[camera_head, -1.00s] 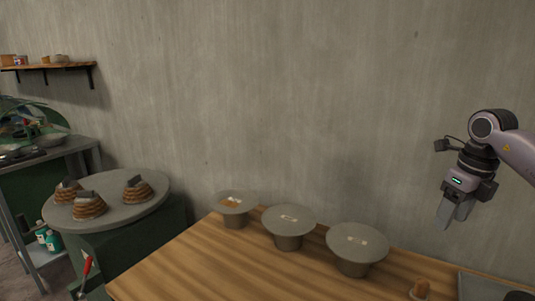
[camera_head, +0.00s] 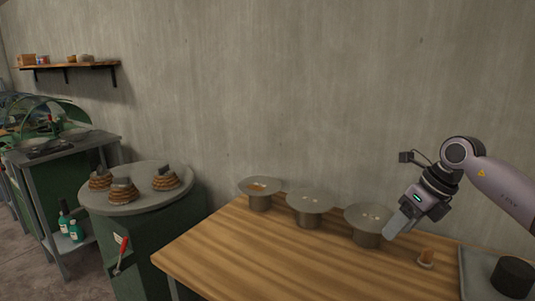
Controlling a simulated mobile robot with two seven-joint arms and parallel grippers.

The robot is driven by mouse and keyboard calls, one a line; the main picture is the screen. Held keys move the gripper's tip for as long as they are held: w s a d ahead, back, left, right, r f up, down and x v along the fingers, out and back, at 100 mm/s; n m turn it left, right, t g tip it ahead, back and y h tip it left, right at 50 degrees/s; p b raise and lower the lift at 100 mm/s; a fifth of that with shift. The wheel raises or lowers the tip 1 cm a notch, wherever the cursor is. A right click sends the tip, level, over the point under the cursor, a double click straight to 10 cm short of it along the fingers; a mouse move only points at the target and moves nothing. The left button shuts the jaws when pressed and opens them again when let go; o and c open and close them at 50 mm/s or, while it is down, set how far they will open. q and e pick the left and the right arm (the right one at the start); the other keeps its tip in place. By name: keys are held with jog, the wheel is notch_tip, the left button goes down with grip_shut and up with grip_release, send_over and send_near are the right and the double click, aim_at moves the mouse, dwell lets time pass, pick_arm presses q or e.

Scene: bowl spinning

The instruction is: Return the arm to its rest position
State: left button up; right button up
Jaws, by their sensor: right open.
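My right arm (camera_head: 497,186) comes in from the right edge, raised over the right part of the wooden table. Its right gripper (camera_head: 394,228) is open and empty, pointing down and to the left. In the picture its fingertips overlap the right edge of the rightmost bowl (camera_head: 364,217); I cannot tell whether they touch it. A middle bowl (camera_head: 309,201) and a left bowl (camera_head: 259,188) stand in a row with it along the back of the table. The left bowl has something orange in it. My left gripper is not in view.
The wooden table (camera_head: 260,241) is clear in front of the bowls. A small orange item (camera_head: 427,257) and a grey tray (camera_head: 468,282) with a dark round object (camera_head: 512,276) are at the right.

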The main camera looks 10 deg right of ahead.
jog(key=w+a+f+t+y, duration=0.15)
jog(key=a+y, duration=0.25)
jog(key=a, duration=0.7)
jog(key=s+a+r+m+t+y, duration=0.25)
jog(key=a+m+t+y, duration=0.2)
jog(key=a, duration=0.25)
jog(key=s+a+r+m+t+y, duration=0.1)
jog(key=a+r+m+t+y, duration=0.2)
jog(key=a+y, duration=0.3)
jog(key=s+d+f+m+t+h, duration=0.25)
jog(key=d+f+m+h, duration=0.3)
jog(key=m+h, duration=0.55)
jog(key=s+d+f+m+t+h, duration=0.1)
jog(key=s+d+f+m+h, duration=0.5)
jog(key=m, duration=0.8)
jog(key=s+f+m+g, duration=0.3)
jog(key=s+f+g, duration=0.3)
jog(key=s+f, duration=0.3)
jog(key=s+f+m+g, duration=0.3)
jog(key=s+f+g, duration=0.3)
jog(key=s, duration=0.6)
jog(key=w+a+f+t+y, duration=0.1)
jog(key=w+a+f+t, duration=0.1)
jog(key=w+f+t, duration=0.4)
jog(key=shift+w+a+f+t+b, duration=0.3)
jog(key=shift+f+t, duration=0.25)
jog(key=shift+f, duration=1.45)
